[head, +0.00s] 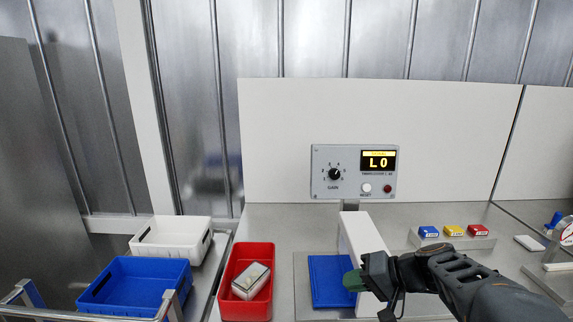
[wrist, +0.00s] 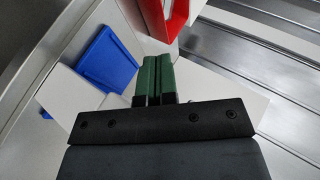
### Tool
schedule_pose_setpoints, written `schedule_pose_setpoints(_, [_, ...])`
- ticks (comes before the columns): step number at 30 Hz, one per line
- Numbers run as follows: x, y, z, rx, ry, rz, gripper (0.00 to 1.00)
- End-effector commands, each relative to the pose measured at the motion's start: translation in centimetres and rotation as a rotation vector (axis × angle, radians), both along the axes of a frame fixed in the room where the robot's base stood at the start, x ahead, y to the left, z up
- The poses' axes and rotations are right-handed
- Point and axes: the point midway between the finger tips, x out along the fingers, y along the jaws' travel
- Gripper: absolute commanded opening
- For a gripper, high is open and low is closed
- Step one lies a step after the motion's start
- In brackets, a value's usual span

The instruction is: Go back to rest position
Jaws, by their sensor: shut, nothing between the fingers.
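My gripper (head: 354,281) reaches in from the right in the head view, beside the white upright block and over the right edge of the blue pad (head: 326,280). In the wrist view its two green fingers (wrist: 155,77) are together, with nothing between them. The blue pad (wrist: 107,58) lies to the left of the fingers there. My dark arm comes in from the lower right of the head view and hides part of the bench.
A red bin (head: 229,286) holding a metallic box (head: 250,281) stands left of the pad. Blue (head: 128,289) and white (head: 150,240) crates stand farther left. A control panel (head: 326,158) reads "L0". Small blue, yellow and red blocks (head: 453,231) sit at right.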

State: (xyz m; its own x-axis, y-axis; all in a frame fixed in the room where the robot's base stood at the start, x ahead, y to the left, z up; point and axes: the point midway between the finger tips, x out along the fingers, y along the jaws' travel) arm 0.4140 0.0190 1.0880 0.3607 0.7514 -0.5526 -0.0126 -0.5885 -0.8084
Motion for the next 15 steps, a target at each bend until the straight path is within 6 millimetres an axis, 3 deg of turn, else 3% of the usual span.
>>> schedule_pose_setpoints(3, [-4.1,1.6,-2.1,-0.225,0.098,0.061,0.0])
schedule_pose_setpoints(7, [-7.9,1.2,-4.2,-0.506,0.144,0.081,0.0])
schedule_pose_setpoints(15, [-10.8,-1.0,-5.3,-0.859,0.07,0.055,0.0])
